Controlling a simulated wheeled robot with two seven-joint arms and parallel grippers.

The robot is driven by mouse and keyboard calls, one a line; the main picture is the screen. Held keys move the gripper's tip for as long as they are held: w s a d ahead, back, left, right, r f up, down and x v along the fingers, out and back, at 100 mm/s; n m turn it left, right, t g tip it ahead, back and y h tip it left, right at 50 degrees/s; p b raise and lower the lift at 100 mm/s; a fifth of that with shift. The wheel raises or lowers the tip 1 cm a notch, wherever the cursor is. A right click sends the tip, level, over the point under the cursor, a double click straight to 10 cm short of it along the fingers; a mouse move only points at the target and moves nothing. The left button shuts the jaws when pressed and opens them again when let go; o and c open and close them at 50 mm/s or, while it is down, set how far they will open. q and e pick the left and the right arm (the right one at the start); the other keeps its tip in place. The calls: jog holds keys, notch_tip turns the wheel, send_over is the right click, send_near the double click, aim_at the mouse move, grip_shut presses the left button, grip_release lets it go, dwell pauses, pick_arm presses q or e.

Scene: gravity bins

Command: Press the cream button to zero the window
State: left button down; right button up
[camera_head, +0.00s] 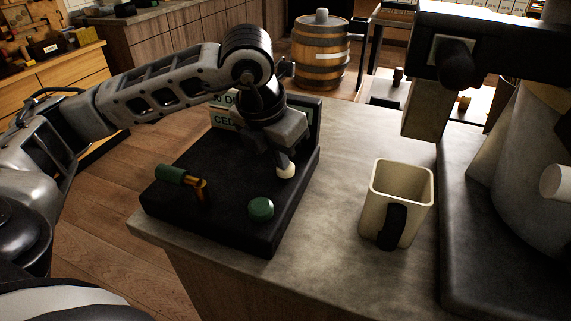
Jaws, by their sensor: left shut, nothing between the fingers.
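The black console (223,213) sits on the counter left of centre. The cream button (286,171) is at its right side, and its upper part is partly covered by my left gripper (283,157). My left gripper is shut and empty, pointing down right over the cream button. I cannot tell whether the fingertips touch it. The window panel (316,118) at the back of the console is mostly hidden behind my left gripper and wrist; part of a lettered label (223,121) shows. My right gripper is not in view.
A green button (261,208) and a green-handled lever (172,174) are on the console. A cream square cup (377,207) with a black handle stands to the right. A large dark machine base (455,240) fills the far right. The counter between console and cup is clear.

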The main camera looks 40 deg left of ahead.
pick_arm(q)
jog(key=shift+f, duration=0.35)
notch_tip(320, 180, up, 6)
jog(key=p, duration=0.3)
jog(key=shift+r, duration=0.15)
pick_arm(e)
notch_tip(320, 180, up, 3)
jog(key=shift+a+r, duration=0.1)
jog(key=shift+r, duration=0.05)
pick_arm(q)
jog(key=p+v, duration=0.2)
jog(key=v, duration=1.4)
jog(key=shift+p, duration=0.3)
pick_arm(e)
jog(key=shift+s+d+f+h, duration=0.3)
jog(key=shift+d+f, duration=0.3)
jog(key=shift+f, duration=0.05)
pick_arm(q)
jog(key=shift+s, duration=0.1)
